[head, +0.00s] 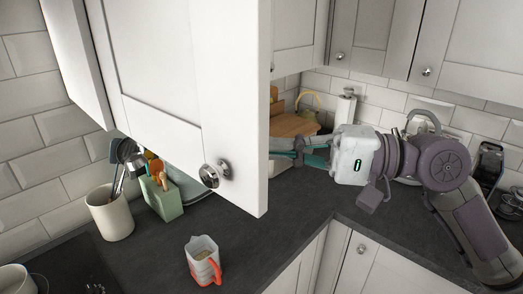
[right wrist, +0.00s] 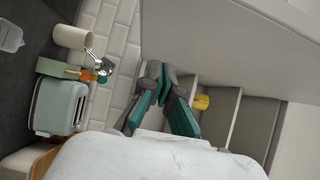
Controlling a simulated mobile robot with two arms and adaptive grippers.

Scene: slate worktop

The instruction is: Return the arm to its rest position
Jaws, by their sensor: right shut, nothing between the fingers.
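My right arm (head: 455,180) reaches in from the right in the head view. Its gripper (right wrist: 160,82) shows in the right wrist view with its teal-padded fingers together and nothing between them. In the head view the fingers run left behind the edge of an open white cabinet door (head: 235,100), so their tips are hidden there. In the right wrist view the fingers point toward the pale door panel (right wrist: 215,40), close to the open cabinet's shelves (right wrist: 222,115). I cannot tell whether they touch. My left gripper is in neither view.
A round knob (head: 212,177) is on the door's lower corner. Below stand a utensil crock (head: 110,213), a green toaster (right wrist: 58,107) and a measuring cup (head: 203,262) with a red handle. A yellow item (right wrist: 201,102) is in the cabinet. The front worktop (head: 290,230) has bare room.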

